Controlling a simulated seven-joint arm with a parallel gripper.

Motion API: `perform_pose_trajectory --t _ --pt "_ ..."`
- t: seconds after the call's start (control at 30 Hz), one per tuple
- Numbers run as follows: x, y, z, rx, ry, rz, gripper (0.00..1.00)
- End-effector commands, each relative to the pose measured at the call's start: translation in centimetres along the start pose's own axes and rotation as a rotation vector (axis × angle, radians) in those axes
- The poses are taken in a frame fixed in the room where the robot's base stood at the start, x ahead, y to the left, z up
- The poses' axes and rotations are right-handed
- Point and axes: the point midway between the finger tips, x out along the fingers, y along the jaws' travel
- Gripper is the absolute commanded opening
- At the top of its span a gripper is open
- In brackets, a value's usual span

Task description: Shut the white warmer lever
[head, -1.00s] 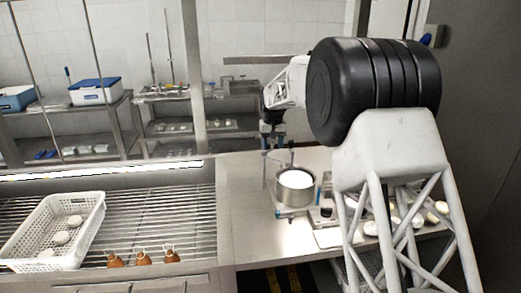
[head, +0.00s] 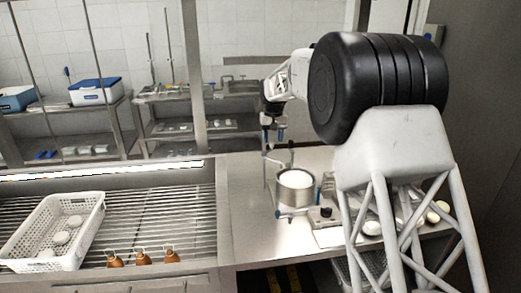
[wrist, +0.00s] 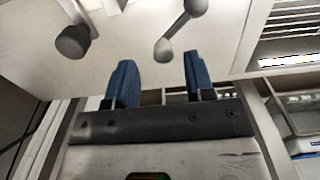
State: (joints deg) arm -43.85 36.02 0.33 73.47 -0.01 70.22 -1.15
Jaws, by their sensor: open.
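The warmer stands on the steel counter, with a steel pot (head: 294,203) of white contents. A thin bent lever (head: 272,160) and a dark upright handle (head: 291,153) rise behind the pot. My gripper (head: 275,138) is above and behind the pot, close over the lever. In the wrist view my gripper (wrist: 158,78) is open, its two blue fingers apart with nothing between them. A grey lever (wrist: 181,30) with rounded ends lies just beyond the fingertips, and a dark knob (wrist: 72,42) on an arm is to the left. I cannot tell whether any finger touches the lever.
A white perforated basket (head: 55,232) with pale round items sits on the rack at left. Pale round items (head: 433,216) lie right of the pot, partly behind my arm. The counter left of the pot is clear.

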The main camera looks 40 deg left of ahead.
Motion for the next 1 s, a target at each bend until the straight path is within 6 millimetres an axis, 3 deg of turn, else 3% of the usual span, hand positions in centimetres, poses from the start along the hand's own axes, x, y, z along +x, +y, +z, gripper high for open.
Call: perform_pose_trajectory --t 0.6,1.0 --pt "-3.5 0.0 0.0 0.000 0.001 0.000 0.49" --pt "-3.9 0.0 0.0 0.000 0.001 0.000 0.49"
